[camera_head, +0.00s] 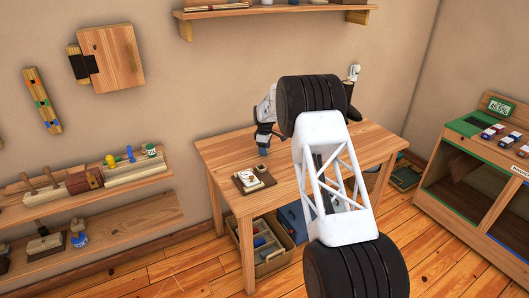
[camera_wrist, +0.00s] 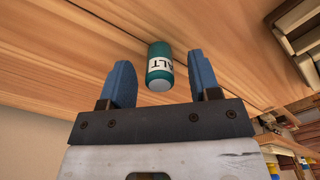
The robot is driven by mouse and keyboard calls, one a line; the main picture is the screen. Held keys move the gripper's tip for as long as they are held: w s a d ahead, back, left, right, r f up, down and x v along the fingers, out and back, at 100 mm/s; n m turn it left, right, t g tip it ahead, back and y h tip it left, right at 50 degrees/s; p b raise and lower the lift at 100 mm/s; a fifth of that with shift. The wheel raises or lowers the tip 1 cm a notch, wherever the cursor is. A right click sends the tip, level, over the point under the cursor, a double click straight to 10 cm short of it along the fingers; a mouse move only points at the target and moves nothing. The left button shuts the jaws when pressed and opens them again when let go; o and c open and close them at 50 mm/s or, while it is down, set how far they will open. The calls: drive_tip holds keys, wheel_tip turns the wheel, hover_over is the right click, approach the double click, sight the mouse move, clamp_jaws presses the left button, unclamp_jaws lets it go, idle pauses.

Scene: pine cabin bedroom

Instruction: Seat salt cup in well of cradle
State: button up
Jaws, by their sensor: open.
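The salt cup (camera_wrist: 159,66) is a small green cylinder with a white label reading "ALT" and a pale near end. In the wrist view it is between the two blue fingers of my gripper (camera_wrist: 164,82), with a gap on each side. My gripper is open.
The wooden table (camera_head: 225,150) has bare top around the holder. My arm hides its right part. A wall shelf (camera_head: 120,183) with small items is at left, a green-topped cabinet (camera_head: 470,125) at right. A divided box (camera_head: 262,245) stands below the table.

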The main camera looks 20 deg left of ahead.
idle(0.3)
drive_tip(key=c, duration=1)
drive_tip(key=shift+r, duration=0.15)
drive_tip(key=shift+r, duration=1.65)
drive_tip(key=s+d, duration=0.2)
drive_tip(key=s, duration=0.2)
drive_tip(key=s+d+r, duration=0.1)
drive_tip(key=s+d, duration=0.1)
drive_tip(key=s, duration=0.3)
drive_tip(key=s+d, duration=0.3)
drive_tip(key=s, duration=0.2)
drive_tip(key=shift+s+r, duration=0.15)
drive_tip(key=shift+r, duration=0.1)
